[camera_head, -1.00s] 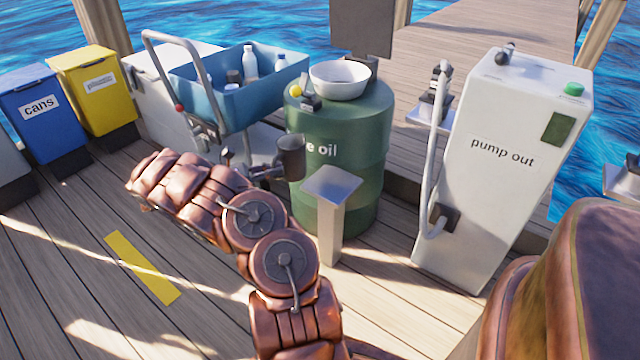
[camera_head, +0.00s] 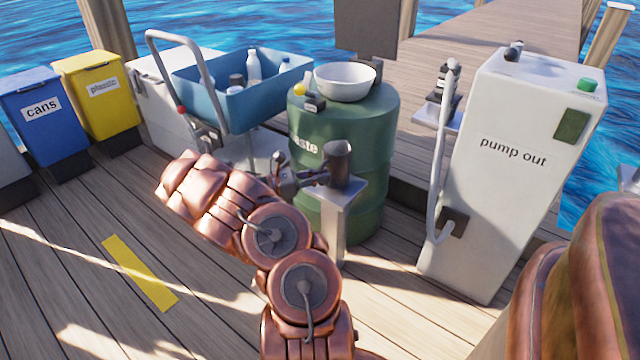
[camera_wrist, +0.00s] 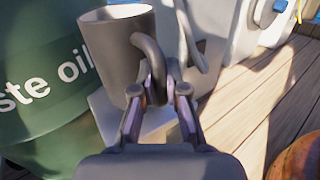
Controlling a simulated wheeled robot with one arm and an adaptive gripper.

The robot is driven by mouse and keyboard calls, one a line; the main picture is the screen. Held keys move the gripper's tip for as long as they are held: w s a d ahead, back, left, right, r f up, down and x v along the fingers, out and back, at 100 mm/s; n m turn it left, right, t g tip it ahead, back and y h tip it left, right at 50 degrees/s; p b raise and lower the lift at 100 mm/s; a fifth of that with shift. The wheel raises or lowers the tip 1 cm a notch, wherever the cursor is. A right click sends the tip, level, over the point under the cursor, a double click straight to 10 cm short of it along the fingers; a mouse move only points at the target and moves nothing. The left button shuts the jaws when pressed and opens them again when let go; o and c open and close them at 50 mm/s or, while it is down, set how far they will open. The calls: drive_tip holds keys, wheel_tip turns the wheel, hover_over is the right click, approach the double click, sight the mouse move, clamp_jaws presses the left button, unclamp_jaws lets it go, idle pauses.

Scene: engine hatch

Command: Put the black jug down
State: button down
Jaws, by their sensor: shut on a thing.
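The black jug (camera_head: 337,164) looks dark grey and stands upright in the head view, in front of the green drum. My gripper (camera_head: 312,178) is shut on the jug's handle from the left. In the wrist view the jug (camera_wrist: 112,55) has its open mouth up, and the gripper fingers (camera_wrist: 158,95) close around its curved handle. A small pale post with a flat square top (camera_head: 350,190) is directly below the jug. I cannot tell whether the jug's base touches this top.
The green waste oil drum (camera_head: 365,130) stands close behind, with a white bowl (camera_head: 344,84) on it. A blue cart tray (camera_head: 240,100) is to the left. The pump out cabinet (camera_head: 510,190) is to the right. Deck planks (camera_head: 380,310) in front are clear.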

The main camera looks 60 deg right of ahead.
drive_tip(key=shift+f, duration=0.7)
drive_tip(key=shift+f, duration=0.15)
drive_tip(key=c, duration=1.2)
unclamp_jaws()
